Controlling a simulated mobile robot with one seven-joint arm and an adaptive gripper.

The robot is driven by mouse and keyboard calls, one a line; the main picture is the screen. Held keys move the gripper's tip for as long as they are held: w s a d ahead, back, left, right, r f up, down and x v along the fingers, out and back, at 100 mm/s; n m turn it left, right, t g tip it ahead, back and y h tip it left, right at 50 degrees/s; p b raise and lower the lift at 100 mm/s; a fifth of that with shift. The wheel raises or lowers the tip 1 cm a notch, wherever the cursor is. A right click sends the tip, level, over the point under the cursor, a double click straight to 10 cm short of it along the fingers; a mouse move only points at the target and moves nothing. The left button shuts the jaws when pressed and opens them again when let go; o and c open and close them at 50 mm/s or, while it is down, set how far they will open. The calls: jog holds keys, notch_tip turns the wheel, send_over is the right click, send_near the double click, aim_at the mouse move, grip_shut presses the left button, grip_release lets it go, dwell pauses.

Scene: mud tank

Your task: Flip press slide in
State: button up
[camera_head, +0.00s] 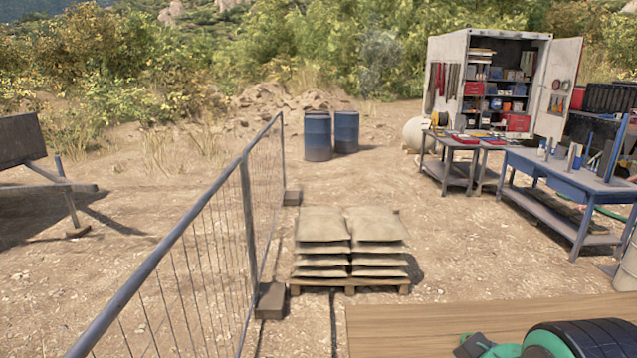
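A green and black object (575,345) lies on a wooden plank surface (420,332) at the bottom right. It has a dark rounded, ridged top and green parts along its left side. The frame's lower edge cuts it off, so I cannot tell what it is or whether any part of it moves. No press is plainly recognisable in this view. My gripper is not in view.
A metal mesh fence (200,235) runs from lower left into the distance. Stacked sacks (350,240) sit on a pallet (350,287) ahead. Blue barrels (318,137), a blue workbench (570,180) and an open container (490,85) stand farther back. Bare ground lies between.

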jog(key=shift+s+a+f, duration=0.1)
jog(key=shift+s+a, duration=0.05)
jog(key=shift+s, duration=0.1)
